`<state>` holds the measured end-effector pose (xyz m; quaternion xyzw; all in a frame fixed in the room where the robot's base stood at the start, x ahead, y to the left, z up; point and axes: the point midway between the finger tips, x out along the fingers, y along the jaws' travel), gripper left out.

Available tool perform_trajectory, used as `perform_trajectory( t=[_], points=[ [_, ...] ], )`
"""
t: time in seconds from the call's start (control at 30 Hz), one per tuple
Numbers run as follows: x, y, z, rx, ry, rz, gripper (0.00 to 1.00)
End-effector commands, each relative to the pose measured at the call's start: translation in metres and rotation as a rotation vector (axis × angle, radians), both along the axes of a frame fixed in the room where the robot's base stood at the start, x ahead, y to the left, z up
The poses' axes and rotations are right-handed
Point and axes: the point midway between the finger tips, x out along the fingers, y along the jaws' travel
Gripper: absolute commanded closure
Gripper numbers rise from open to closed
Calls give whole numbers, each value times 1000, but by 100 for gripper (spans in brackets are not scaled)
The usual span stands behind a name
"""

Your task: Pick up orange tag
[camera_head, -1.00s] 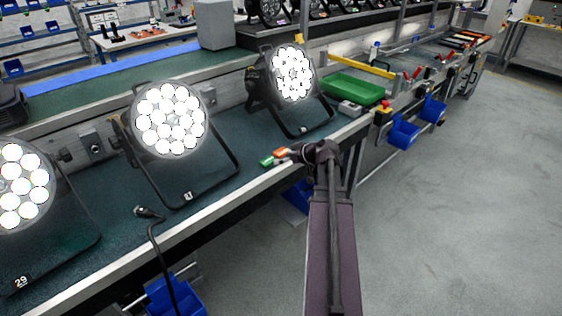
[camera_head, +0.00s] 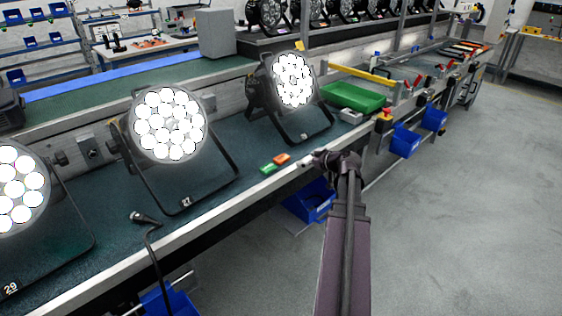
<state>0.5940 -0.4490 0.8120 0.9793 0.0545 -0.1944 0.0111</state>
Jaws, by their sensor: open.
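The orange tag (camera_head: 282,159) lies on the dark green bench top near the front edge, between two lit par cans. A green tag (camera_head: 268,168) lies beside it, to its lower left. My gripper (camera_head: 306,162) is open at the bench's front edge, to the right of the orange tag and apart from it. My arm comes up from the lower right. The gripper is small in this view, and its fingers are hard to make out.
Lit par cans stand along the bench: one (camera_head: 168,125) left of the tags, another (camera_head: 293,80) behind them, a third (camera_head: 18,190) at far left. A black cable (camera_head: 150,235) hangs over the front edge. A green tray (camera_head: 352,97) sits to the right. Floor at right is clear.

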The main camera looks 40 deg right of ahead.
Motion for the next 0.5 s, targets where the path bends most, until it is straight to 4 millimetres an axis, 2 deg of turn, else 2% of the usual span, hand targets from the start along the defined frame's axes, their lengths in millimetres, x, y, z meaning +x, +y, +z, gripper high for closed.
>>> perform_trajectory(
  t=[0.5],
  points=[
    [64, 6, -29, 0, 1, 1, 0]
  ],
)
